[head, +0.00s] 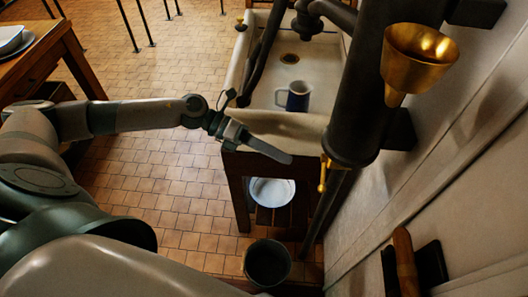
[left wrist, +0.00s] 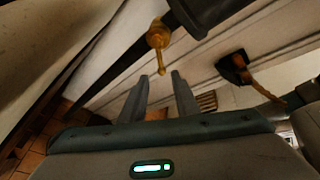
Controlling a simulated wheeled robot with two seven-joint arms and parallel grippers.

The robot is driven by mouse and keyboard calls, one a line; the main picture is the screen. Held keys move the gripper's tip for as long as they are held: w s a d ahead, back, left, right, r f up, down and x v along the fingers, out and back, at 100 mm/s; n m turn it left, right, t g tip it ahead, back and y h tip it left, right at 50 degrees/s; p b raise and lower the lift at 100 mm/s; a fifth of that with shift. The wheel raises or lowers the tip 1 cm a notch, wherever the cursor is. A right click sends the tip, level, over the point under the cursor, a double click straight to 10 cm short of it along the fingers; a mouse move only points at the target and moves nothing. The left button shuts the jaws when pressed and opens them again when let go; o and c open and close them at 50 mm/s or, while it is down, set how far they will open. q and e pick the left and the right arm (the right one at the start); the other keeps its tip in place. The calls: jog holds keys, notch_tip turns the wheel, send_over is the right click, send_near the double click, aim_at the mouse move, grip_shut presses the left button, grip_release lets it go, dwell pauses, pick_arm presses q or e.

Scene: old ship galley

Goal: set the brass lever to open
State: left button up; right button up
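The brass lever (head: 323,174) is a small gold handle at the lower end of a thick dark pipe (head: 355,100) by the wall. In the head view it points down the picture. In the left wrist view the lever (left wrist: 158,45) shows a round hub with a thin arm ending near the gap between my fingertips. My left gripper (head: 288,160) is left of the lever in the head view, apart from it. In the left wrist view its two fingers (left wrist: 160,75) are spread with nothing between them. My right gripper is not in view.
A brass funnel (head: 418,55) sits at upper right. A white basin (head: 272,190) and a dark bucket (head: 267,262) are below. A wooden handle (head: 404,262) is on the wall.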

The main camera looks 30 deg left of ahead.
pick_arm(q)
jog(key=shift+b+v, duration=0.55)
jog(key=shift+v, duration=1.45)
jog(key=shift+d, duration=0.15)
grip_shut()
jog(key=s+d+n+t+h+p, duration=0.1)
jog(key=s+d+n+t, duration=0.1)
jog(key=n, duration=0.8)
jog(key=s+d+n+t+h+p, duration=0.1)
jog(key=s+n, duration=0.3)
jog(key=n, duration=0.6)
jog(key=shift+d+f+t+h, duration=0.3)
jog(key=shift+d+f+t, duration=0.15)
jog(key=shift+t, duration=0.45)
